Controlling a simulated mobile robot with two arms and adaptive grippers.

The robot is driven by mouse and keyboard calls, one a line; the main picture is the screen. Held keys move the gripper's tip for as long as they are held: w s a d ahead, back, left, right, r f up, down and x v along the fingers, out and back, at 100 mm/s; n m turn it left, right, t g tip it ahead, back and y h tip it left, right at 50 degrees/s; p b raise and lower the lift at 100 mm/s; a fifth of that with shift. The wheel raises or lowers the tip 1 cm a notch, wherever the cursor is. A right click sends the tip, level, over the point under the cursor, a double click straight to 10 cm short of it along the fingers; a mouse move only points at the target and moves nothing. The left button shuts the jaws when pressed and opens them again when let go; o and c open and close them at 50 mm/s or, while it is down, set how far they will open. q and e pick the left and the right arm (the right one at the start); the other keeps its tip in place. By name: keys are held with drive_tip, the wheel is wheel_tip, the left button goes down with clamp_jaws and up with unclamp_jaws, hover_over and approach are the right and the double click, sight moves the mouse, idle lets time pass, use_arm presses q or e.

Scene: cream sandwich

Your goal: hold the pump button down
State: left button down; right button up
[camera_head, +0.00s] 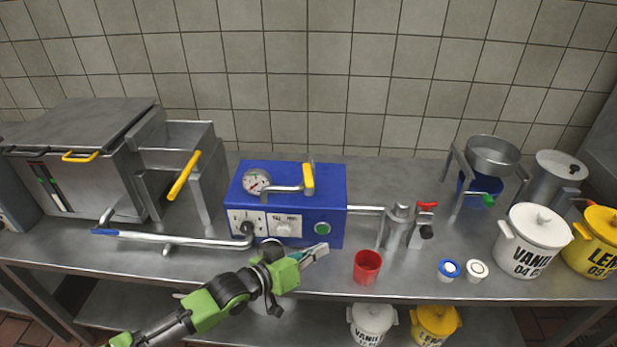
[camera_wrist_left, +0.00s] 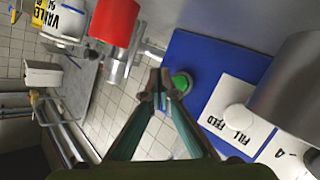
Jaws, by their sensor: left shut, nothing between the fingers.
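The green round button (camera_head: 322,228) sits at the right end of the front of the blue pump box (camera_head: 333,205). In the left wrist view the green button (camera_wrist_left: 181,83) lies just right of my fingertips, on the blue face. My left gripper (camera_head: 324,249) is shut and empty, pointing toward the box just below the button. In the left wrist view the closed tips of my left gripper (camera_wrist_left: 158,88) partly overlap the button's edge. I cannot tell whether they touch it. My right gripper is not in view.
A red cup (camera_head: 367,267) stands on the steel table right of my gripper. A white knob and a selector plate (camera_head: 285,225) are left of the button. White and blue lids (camera_head: 449,268) lie at right.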

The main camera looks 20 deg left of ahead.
use_arm(q)
drive_tip(key=shift+s+d+r+p, duration=0.1)
drive_tip(key=shift+s+d+p, duration=0.1)
drive_tip(key=shift+s+p, duration=0.25)
drive_tip(key=shift+s+d+p, duration=0.15)
drive_tip(key=shift+s+p, duration=0.05)
drive_tip(key=shift+s, duration=0.55)
